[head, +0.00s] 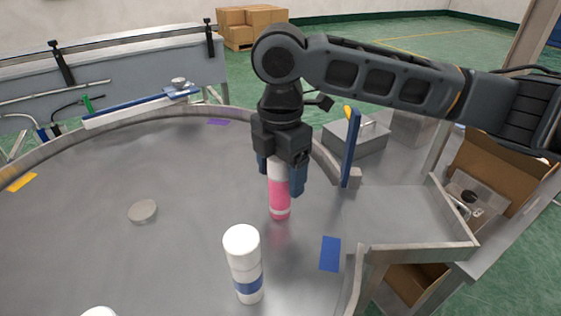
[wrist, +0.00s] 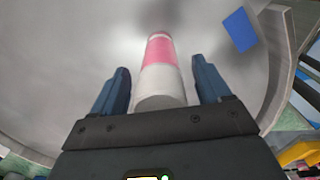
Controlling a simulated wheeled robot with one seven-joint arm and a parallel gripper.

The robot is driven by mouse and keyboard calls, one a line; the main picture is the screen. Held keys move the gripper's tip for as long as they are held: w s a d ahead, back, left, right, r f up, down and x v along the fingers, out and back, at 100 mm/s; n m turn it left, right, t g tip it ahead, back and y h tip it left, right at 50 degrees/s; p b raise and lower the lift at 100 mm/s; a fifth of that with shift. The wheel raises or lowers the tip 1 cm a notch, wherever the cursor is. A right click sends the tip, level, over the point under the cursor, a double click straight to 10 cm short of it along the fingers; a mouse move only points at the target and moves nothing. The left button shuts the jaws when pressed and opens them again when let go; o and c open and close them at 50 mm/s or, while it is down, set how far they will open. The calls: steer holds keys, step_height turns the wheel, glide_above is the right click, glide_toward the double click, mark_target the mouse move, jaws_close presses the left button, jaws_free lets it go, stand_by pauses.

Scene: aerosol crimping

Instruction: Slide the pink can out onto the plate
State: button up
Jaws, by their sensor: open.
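The pink can (head: 279,190), white with a wide pink band, stands upright on the round grey table (head: 190,240). My gripper (head: 280,180) points down over the can with a finger on either side of it. In the wrist view the can (wrist: 160,65) stands between the two blue fingers of my gripper (wrist: 163,88), with visible gaps on both sides. The gripper is open. The can's top is partly hidden by the gripper in the head view. A flat grey plate (head: 400,215) with raised edges joins the table at the right.
A white can with a blue band (head: 246,265) stands in front. A grey disc (head: 142,211) lies at left. A blue upright bar (head: 350,148) stands at the table's right edge. A blue marker (head: 330,254) lies near the plate's mouth. An open cardboard box (head: 500,170) is at far right.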

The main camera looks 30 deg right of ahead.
steer(key=c, duration=1.2)
steer(key=shift+c, duration=0.2)
